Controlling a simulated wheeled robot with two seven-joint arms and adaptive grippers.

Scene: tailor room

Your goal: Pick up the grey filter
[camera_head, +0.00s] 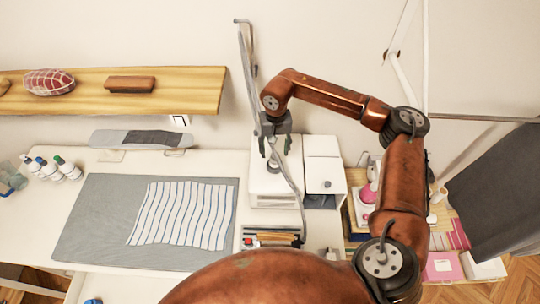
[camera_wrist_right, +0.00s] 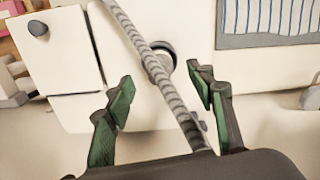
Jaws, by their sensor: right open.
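My right gripper (camera_head: 275,147) points down over a white drawer unit at the back of the table. In the right wrist view the right gripper (camera_wrist_right: 160,92) is open, its two green-padded fingers wide apart. A small round object with a dark rim (camera_wrist_right: 163,54) sits on the white surface beyond the fingertips. It may be the grey filter, but I cannot be sure. A ribbed grey hose (camera_wrist_right: 150,60) crosses in front of it and partly hides it. The hose passes between the fingers in the picture. My left gripper is out of view.
The white drawer unit (camera_head: 323,160) stands by the wall. A grey mat (camera_head: 85,215) with striped cloth (camera_head: 185,212) lies to its left. A wooden shelf (camera_head: 185,90) is above the table. Several bottles (camera_head: 65,166) stand at the left. A tray (camera_head: 270,230) lies in front.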

